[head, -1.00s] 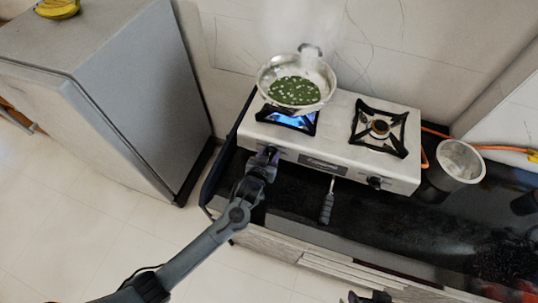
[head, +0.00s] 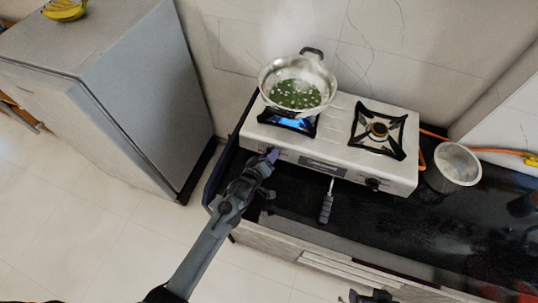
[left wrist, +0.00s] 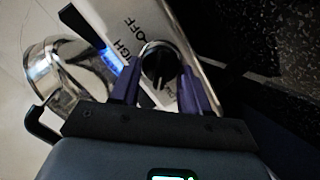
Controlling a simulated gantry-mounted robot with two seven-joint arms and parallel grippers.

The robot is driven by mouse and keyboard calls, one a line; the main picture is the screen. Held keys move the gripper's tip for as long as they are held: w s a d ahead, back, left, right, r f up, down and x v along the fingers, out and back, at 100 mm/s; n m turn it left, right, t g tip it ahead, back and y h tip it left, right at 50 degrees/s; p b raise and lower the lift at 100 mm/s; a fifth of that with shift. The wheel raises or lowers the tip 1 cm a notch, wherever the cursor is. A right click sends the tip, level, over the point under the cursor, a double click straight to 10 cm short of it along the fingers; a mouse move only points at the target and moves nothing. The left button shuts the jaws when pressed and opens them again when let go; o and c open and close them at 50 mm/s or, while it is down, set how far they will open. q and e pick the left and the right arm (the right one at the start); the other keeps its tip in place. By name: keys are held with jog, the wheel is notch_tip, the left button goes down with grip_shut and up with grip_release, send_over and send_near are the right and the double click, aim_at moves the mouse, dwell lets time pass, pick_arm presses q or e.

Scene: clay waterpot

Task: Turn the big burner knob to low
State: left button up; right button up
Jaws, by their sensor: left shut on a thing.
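The big burner knob (left wrist: 158,66) is a round black knob with a raised grip bar, on the stove's front panel. My left gripper (left wrist: 160,92) has its two purple fingers on either side of it and is shut on it. Lettering around the knob reads OFF and part of HIGH; other lettering is partly covered. In the head view my left gripper (head: 268,160) is at the left front of the stove (head: 338,143) and hides most of the knob. A small dark part of my right gripper (head: 370,297) shows at the bottom edge; its jaws are unclear.
A steaming pan (head: 265,86) with green contents stands over the blue flame of the left burner. The right burner (head: 378,130) is bare. A second knob (head: 373,184), a grey-handled tool (head: 326,208) and a steel pot (head: 455,166) are to the right. A fridge (head: 150,100) stands left.

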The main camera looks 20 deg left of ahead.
pick_arm(q)
jog(key=n, duration=0.2)
jog(key=n+p, duration=0.1)
jog(key=n, duration=0.1)
jog(key=shift+a+f+t+h, duration=0.1)
jog(key=shift+f+t+h, duration=0.05)
jog(key=shift+t+h, duration=0.15)
jog(key=shift+n, duration=0.3)
jog(key=o, duration=1)
jog(key=shift+p+v, duration=0.5)
jog(key=shift+v, duration=4.95)
